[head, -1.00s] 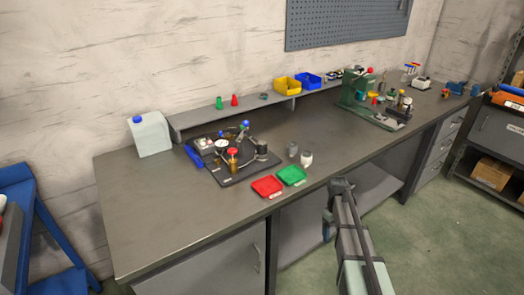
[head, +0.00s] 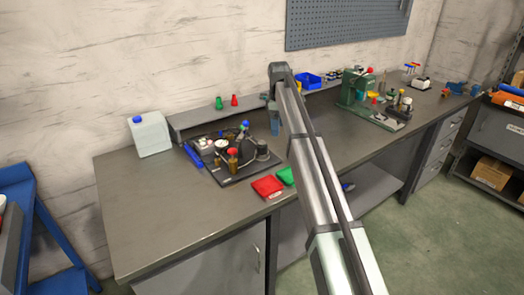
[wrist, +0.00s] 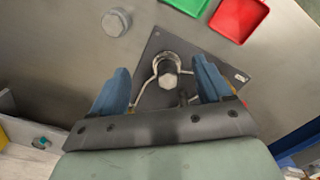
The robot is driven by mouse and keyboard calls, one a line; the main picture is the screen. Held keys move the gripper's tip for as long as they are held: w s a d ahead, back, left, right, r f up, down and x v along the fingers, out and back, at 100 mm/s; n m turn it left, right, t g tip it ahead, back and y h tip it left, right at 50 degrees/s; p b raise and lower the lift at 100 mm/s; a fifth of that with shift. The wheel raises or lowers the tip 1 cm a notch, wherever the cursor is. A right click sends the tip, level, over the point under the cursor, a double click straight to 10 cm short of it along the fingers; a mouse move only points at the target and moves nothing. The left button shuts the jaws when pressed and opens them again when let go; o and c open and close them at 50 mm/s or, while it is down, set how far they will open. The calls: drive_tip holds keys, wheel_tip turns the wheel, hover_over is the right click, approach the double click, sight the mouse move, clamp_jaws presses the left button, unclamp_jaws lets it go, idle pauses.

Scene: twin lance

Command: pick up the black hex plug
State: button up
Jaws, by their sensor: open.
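My gripper (head: 274,130) is open and empty above the bench, over the right end of the dark base plate. In the wrist view its two blue fingers (wrist: 161,68) stand apart on either side of a hex-topped piece (wrist: 169,81). That piece has dark sides and a top that looks pale grey in the light. A bent metal ring (wrist: 160,62) curves around it on the dark plate (wrist: 200,64). In the head view a dark cylindrical piece (head: 262,150) at the plate's right end appears to be the same one. I cannot confirm its black colour.
A grey faceted piece (wrist: 116,21) stands apart on the bench. A red tray (head: 267,187) and a green tray (head: 286,176) lie by the front edge. A red-topped brown piece (head: 233,160) and other parts crowd the plate.

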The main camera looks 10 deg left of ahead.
wheel_tip(320, 180, up, 3)
drive_tip(key=n, duration=0.2)
hover_over(262, 143)
drive_tip(key=f, duration=1.3)
drive_tip(key=shift+w+f, duration=0.2)
drive_tip(key=shift+f, duration=0.2)
drive_tip(key=c, duration=1.3)
